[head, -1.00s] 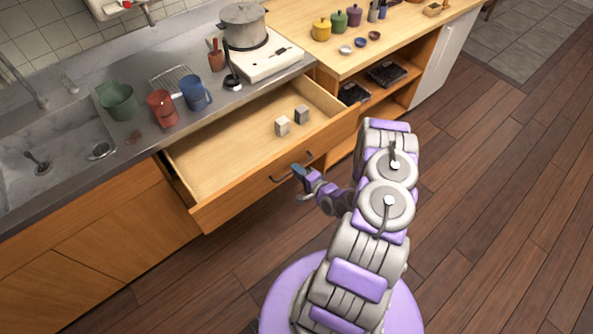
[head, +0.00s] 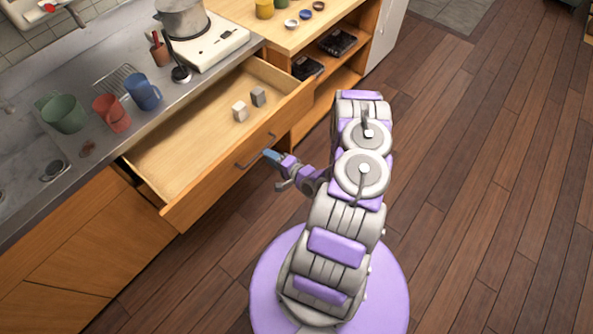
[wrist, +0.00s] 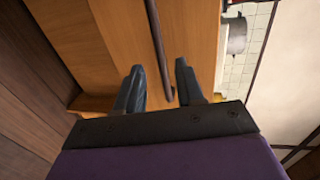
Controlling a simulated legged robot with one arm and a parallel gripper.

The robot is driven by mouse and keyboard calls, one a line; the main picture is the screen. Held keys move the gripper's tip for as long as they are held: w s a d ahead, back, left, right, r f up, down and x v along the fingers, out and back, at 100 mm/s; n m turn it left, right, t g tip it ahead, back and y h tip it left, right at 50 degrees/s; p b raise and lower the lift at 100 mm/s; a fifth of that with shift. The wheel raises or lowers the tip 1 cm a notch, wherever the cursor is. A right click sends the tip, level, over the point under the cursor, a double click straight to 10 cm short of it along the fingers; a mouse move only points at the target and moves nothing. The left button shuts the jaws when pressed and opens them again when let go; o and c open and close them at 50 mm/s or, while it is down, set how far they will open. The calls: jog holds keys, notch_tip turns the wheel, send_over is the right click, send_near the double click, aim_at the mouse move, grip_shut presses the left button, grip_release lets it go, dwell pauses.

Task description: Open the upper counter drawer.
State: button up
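The upper counter drawer (head: 197,198) is pulled well out from the counter in the head view, its inside exposed. Its dark bar handle (head: 255,151) is on the front panel. My gripper (head: 276,171) is just in front of the handle, at its right part. In the wrist view my gripper (wrist: 159,75) has its two dark fingers spread apart. The handle (wrist: 158,45) runs between and beyond them as a dark bar, and neither finger is seen closed on it.
Two small blocks, one pale (head: 240,111) and one grey (head: 258,96), lie in the drawer. Mugs, a pot (head: 183,17) and a white stove (head: 205,48) stand on the counter. An open shelf (head: 325,85) is beside the drawer. Wooden floor (head: 470,180) is clear at right.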

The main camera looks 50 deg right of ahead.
jog(key=v, duration=1.3)
jog(key=shift+p, duration=0.4)
jog(key=shift+s+d+f, duration=0.1)
